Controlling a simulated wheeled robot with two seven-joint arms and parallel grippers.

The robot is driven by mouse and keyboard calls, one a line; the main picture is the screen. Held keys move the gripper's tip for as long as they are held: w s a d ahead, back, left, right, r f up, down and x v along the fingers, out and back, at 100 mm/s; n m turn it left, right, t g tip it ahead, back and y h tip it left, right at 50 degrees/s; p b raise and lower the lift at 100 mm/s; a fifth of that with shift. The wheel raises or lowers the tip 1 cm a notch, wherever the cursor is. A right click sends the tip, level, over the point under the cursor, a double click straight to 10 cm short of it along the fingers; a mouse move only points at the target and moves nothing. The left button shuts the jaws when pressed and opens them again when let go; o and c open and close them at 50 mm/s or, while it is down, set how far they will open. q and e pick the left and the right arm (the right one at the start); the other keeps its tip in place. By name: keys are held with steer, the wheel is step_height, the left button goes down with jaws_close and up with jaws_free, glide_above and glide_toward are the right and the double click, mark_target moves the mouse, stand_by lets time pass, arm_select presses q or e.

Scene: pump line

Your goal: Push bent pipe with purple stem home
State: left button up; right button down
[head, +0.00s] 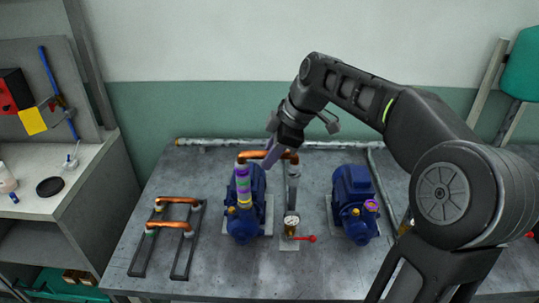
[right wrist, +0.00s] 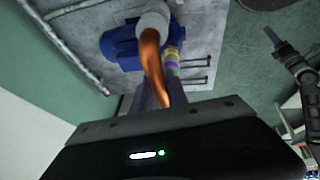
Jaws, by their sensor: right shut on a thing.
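The bent copper pipe (head: 251,154) spans from the left blue pump's purple-banded stem (head: 243,185) to the grey upright pipe (head: 293,174). My right gripper (head: 272,152) is shut on the bent pipe, coming from above and behind. In the right wrist view the bent pipe (right wrist: 152,62) runs down between the fingers, with a pale collar at its far end and the banded stem (right wrist: 172,62) beside it. Whether the pipe's ends are fully seated cannot be told. My left gripper is not in the head view.
A second blue pump (head: 353,195) stands to the right. A gauge (head: 291,221) and red-handled valve (head: 306,238) are in front of the upright pipe. Two copper bent pipes (head: 178,201) rest on a dark rack at left. A side bench (head: 62,190) stands further left.

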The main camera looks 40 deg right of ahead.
steer(key=shift+s+f, duration=0.1)
steer(key=shift+f, duration=0.25)
stand_by(0.6)
steer(key=shift+r, duration=0.3)
steer(key=shift+r, duration=0.1)
stand_by(0.5)
steer(key=c, duration=1.6)
jaws_free()
steer(key=shift+o, duration=0.5)
steer(key=o, duration=0.5)
